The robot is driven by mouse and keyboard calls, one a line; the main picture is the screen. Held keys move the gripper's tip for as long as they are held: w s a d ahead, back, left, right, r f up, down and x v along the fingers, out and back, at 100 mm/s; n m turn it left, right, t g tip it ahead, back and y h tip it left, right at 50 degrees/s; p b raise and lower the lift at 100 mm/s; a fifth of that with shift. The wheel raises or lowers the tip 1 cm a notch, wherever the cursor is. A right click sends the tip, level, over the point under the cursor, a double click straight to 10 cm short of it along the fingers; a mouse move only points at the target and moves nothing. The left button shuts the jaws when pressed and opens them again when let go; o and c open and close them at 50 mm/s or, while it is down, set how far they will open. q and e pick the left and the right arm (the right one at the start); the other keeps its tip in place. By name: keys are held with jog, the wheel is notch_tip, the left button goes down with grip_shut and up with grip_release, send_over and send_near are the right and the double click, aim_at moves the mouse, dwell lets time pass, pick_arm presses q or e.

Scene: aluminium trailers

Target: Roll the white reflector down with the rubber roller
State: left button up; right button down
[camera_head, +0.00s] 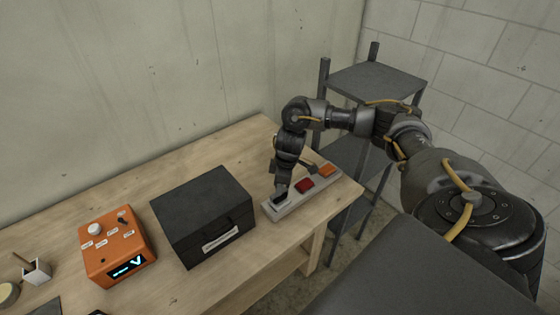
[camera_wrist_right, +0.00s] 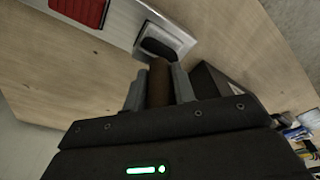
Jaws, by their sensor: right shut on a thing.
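My right gripper (camera_head: 279,184) is shut on the rubber roller. In the right wrist view the roller's brown handle (camera_wrist_right: 158,82) is between the two fingers, and its black head (camera_wrist_right: 158,48) is over the end of the pale rail. The head also shows in the head view (camera_head: 280,198), at the rail's near left end. A pale patch (camera_wrist_right: 168,30) around the roller head may be the white reflector; the roller covers much of it. Whether the roller presses on it I cannot tell. My left gripper is not in view.
The pale rail (camera_head: 292,206) lies on the wooden table (camera_head: 150,176) and bears a red reflector (camera_head: 304,185) and an orange one (camera_head: 327,171). A black box (camera_head: 205,205) stands close left of it, then an orange device (camera_head: 115,245). A dark shelf (camera_head: 375,80) stands behind right.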

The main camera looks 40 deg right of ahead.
notch_tip(320, 180, up, 2)
jog(key=shift+r+p, duration=0.2)
jog(key=shift+p, duration=0.3)
jog(key=shift+r, duration=2.25)
